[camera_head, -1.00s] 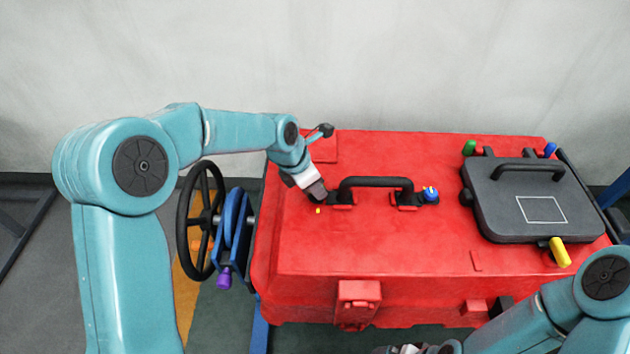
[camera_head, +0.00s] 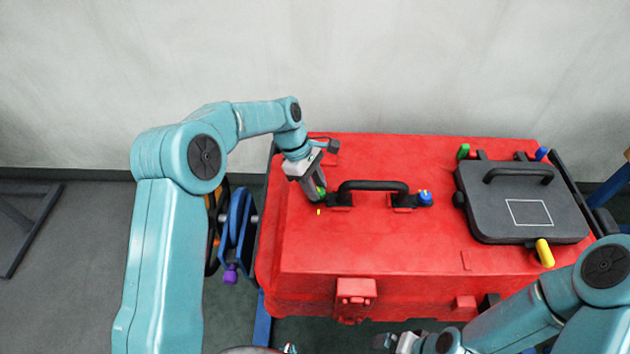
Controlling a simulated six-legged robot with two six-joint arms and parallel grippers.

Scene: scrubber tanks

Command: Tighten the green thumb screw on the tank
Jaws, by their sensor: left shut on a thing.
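The red tank (camera_head: 385,240) fills the middle of the view. A black handle (camera_head: 372,186) is mounted on its top. The small green thumb screw (camera_head: 321,191) shows at the handle's left foot, mostly hidden by my gripper. My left gripper (camera_head: 319,192) reaches down from the upper left, tilted, and is shut on the green thumb screw. A blue thumb screw (camera_head: 425,196) sits at the handle's right foot. My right gripper (camera_head: 392,342) is low at the bottom edge, in front of the tank; its jaws are too small to read.
A dark grey lid (camera_head: 500,225) with its own handle lies on the tank's right part, with a green knob (camera_head: 463,152), a blue knob (camera_head: 541,153) and a yellow one (camera_head: 545,253). A blue bracket with a purple knob (camera_head: 230,274) is left of the tank.

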